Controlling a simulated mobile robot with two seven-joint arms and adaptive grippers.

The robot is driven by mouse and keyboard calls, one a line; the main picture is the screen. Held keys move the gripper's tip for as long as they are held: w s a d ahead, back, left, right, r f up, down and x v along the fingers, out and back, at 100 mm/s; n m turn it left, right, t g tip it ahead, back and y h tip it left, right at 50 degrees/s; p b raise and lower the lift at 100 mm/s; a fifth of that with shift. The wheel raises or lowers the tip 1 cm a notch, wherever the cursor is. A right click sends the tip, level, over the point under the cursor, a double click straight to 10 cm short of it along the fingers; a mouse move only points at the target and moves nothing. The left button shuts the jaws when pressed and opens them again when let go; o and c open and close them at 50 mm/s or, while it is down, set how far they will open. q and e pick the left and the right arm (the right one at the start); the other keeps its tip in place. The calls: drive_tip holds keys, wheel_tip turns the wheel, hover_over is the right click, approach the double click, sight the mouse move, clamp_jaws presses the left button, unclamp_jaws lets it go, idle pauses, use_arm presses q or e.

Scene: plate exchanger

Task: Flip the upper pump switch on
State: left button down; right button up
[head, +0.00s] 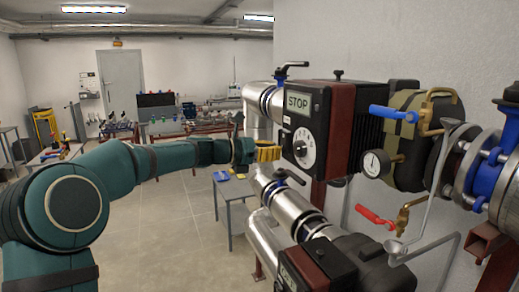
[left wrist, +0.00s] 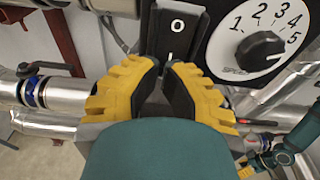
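The upper pump's control box (head: 315,125) has a STOP sign and a white dial on its front. In the left wrist view a black rocker switch (left wrist: 176,28), marked O above and I below, sits left of the dial (left wrist: 258,45). Which way it is tipped I cannot tell. My left gripper (head: 268,153) is just left of the box. Its yellow fingers (left wrist: 165,68) are drawn together just below or in front of the switch, with nothing seen between them; contact is unclear.
A lower pump box (head: 318,265) and silver pipes (head: 285,195) stand below. A blue-handled valve (head: 393,113), a gauge (head: 375,163) and a red handle (head: 374,217) are to the right. A small table (head: 232,183) stands behind; open floor lies left.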

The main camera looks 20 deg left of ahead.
use_arm(q)
drive_tip(key=shift+w+d, duration=0.15)
drive_tip(key=b, duration=0.2)
drive_tip(key=shift+w+d+f+t+h+b, duration=0.25)
drive_tip(key=shift+w+d+t+h+b, duration=0.05)
drive_tip(key=shift+w+d+t+h, duration=0.1)
drive_tip(key=shift+s+a, duration=0.1)
drive_tip(key=shift+s, duration=0.05)
